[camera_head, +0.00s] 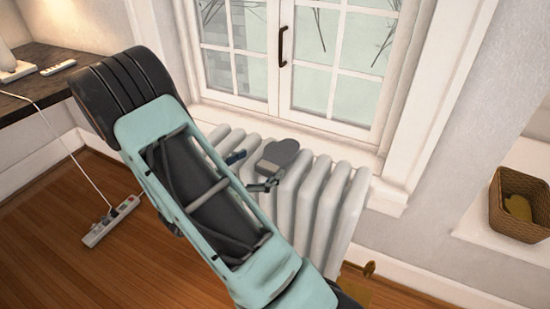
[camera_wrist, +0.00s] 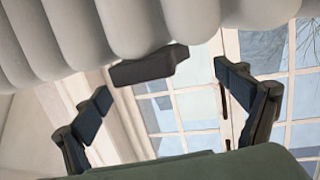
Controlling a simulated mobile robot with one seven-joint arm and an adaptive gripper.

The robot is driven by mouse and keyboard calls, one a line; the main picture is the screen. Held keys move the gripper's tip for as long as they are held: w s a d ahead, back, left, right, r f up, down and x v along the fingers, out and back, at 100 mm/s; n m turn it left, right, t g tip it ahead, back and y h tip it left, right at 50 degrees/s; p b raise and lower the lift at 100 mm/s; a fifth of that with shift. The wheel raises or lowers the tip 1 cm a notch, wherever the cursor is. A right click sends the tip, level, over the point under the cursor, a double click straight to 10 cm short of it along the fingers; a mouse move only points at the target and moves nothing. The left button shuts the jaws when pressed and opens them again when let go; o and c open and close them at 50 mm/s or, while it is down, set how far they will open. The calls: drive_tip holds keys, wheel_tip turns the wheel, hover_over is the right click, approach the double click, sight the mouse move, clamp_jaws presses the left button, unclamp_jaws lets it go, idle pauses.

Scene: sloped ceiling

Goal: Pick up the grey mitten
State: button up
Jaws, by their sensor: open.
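The grey mitten (camera_head: 278,154) lies on top of the white radiator under the window. In the wrist view the mitten (camera_wrist: 150,66) shows as a dark grey shape at the edge of the radiator ribs. My gripper (camera_head: 250,171) is just left of the mitten and in front of it, near the top of the radiator. In the wrist view my gripper (camera_wrist: 163,84) has its two fingers wide apart, with nothing held. The mitten appears beyond the gap between the fingertips. My arm hides part of the radiator.
The radiator (camera_head: 332,205) stands close below the window sill (camera_head: 300,138). A window handle (camera_head: 282,46) juts out above. A dark desk (camera_head: 40,97) is at left, with a power strip (camera_head: 110,221) on the floor. A wicker basket (camera_head: 520,203) sits on a ledge at right.

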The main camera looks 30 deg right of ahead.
sight(277, 152)
drive_tip(key=b+x, duration=0.2)
drive_tip(key=x, duration=0.6)
drive_tip(key=shift+r, duration=0.15)
drive_tip(key=shift+c, duration=0.2)
drive_tip(key=c, duration=1.2)
drive_tip(key=shift+c, duration=0.2)
